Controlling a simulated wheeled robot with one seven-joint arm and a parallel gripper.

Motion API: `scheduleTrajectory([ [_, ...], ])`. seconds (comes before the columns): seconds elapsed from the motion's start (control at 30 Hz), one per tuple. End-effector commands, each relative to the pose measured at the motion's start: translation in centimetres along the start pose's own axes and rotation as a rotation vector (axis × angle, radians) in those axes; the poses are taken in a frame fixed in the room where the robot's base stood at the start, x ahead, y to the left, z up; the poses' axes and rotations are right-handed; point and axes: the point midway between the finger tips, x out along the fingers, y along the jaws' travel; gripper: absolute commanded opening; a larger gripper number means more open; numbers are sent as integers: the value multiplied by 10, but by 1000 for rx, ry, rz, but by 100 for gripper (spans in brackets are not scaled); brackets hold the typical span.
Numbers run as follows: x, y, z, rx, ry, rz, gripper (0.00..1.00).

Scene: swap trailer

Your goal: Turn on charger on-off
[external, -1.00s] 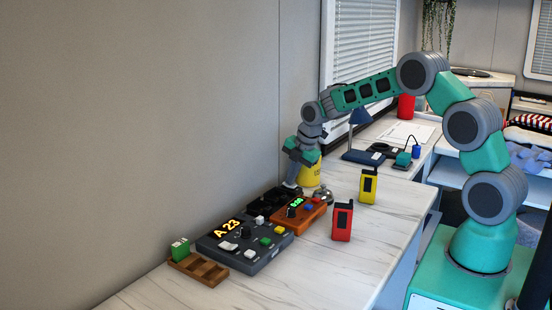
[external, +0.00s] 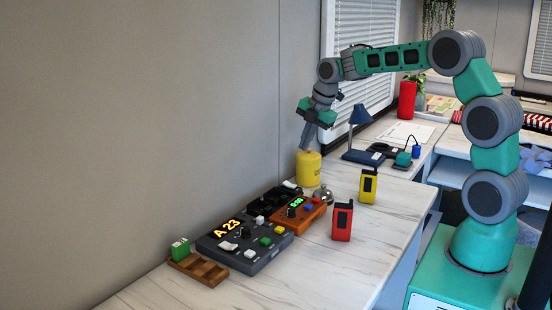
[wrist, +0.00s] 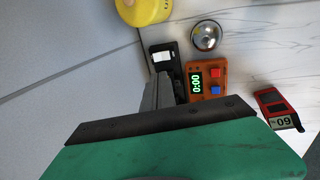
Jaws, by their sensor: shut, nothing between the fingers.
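A black device, which looks like the charger (external: 268,197), stands on the counter against the wall, behind the orange box. In the wrist view the black charger (wrist: 158,48) shows a white part on its top near one end; whether its switch is on or off I cannot tell. My gripper (external: 304,147) is shut and empty. It points down, raised above the counter near the yellow canister, clear of the charger. In the wrist view my gripper's fingers (wrist: 160,82) cover part of the charger.
An orange box (external: 298,213) with a green display and a dark grey panel (external: 247,246) reading A 23 stand nearby. A yellow canister (external: 308,168) and a silver bell (external: 322,195) are close behind. Red (external: 342,221) and yellow (external: 368,186) radios stand at right.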

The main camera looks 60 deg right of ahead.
Motion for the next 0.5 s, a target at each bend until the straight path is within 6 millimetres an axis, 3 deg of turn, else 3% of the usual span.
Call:
scheduleTrajectory([
  [0.3,9,8,1,-1,-1,4,0],
  [0.5,0,14,1,1,-1,1,0],
])
